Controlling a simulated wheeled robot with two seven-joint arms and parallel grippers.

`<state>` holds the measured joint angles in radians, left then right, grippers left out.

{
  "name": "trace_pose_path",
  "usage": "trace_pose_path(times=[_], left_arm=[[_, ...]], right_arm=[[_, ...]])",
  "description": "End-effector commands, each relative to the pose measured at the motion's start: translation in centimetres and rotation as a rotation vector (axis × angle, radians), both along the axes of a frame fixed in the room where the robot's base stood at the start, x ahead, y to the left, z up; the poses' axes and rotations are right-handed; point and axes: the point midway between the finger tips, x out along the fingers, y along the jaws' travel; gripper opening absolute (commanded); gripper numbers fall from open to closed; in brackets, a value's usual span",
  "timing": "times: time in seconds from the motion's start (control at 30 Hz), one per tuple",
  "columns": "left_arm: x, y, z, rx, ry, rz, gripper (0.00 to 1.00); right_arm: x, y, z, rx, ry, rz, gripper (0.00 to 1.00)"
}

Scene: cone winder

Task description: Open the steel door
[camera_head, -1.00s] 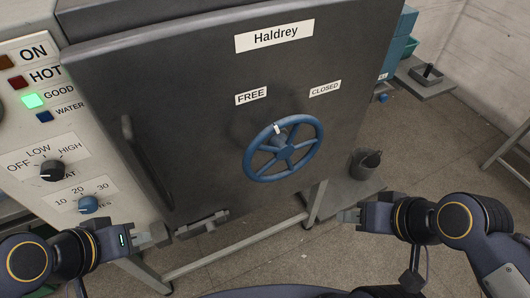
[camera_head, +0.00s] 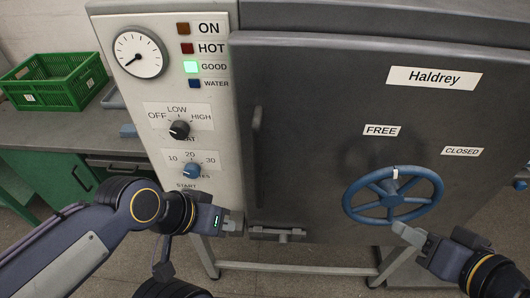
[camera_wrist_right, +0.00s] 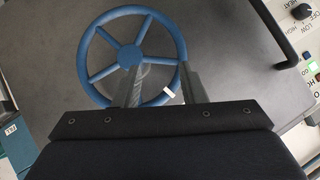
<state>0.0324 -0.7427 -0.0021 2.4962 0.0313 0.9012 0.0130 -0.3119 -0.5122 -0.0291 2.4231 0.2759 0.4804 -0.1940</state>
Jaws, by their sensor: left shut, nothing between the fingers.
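The steel door (camera_head: 310,110) is a dark grey slab labelled Haldrey and looks closed. A blue handwheel (camera_head: 393,196) is on its front, with a white mark at the top of its rim below the FREE (camera_head: 381,131) and CLOSED (camera_head: 462,151) labels. A dark bar handle (camera_head: 257,155) stands upright near the door's left edge. My right gripper (camera_head: 398,230) is open at the wheel's lower rim. In the right wrist view its two fingers (camera_wrist_right: 164,88) overlap the wheel (camera_wrist_right: 130,55); contact is unclear. My left gripper (camera_head: 237,222) is shut and empty by the door's lower left corner.
A control panel (camera_head: 185,100) with gauge, lamps and knobs stands left of the door. A grey metal fitting (camera_head: 277,234) is at the door's lower edge. A green crate (camera_head: 55,80) sits on the bench at far left. Floor shows below the machine frame.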

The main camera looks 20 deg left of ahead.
Motion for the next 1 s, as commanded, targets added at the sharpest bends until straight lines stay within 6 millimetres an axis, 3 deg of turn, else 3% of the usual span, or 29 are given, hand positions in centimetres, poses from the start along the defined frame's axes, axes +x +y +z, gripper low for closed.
trace_pose_path(times=[0.03, 0.2, 0.3, 0.43, 0.6, 0.73, 0.87, 1.0], left_arm=[[0.0, 0.0, -1.2, 0.000, 0.000, 0.000, 0.00], [0.0, 0.0, -3.1, 0.000, 0.000, 0.000, 0.00], [0.0, 0.0, -4.1, 0.000, 0.000, 0.000, 0.00], [0.0, 0.0, -5.3, 0.000, 0.000, 0.000, 0.00], [0.0, 0.0, -6.1, 0.000, 0.000, 0.000, 0.00], [0.0, 0.0, -6.3, 0.000, 0.000, 0.000, 0.00], [0.0, 0.0, -6.2, 0.000, 0.000, 0.000, 0.00], [0.0, 0.0, -6.1, 0.000, 0.000, 0.000, 0.00]], right_arm=[[1.3, 3.2, 0.5, 0.031, -0.081, 0.067, 0.37], [3.9, 12.5, 4.0, 0.108, -0.345, 0.137, 0.37], [3.7, 17.6, 4.8, 0.102, -0.471, 0.130, 0.37], [1.8, 22.8, 4.8, 0.040, -0.614, 0.091, 0.37], [-1.1, 26.1, 4.1, -0.064, -0.744, 0.034, 0.37], [-2.2, 26.8, 3.9, -0.105, -0.790, 0.006, 0.37], [-1.5, 27.3, 4.0, -0.114, -0.797, -0.002, 0.37], [0.4, 28.3, 4.0, -0.114, -0.795, -0.004, 0.37]])
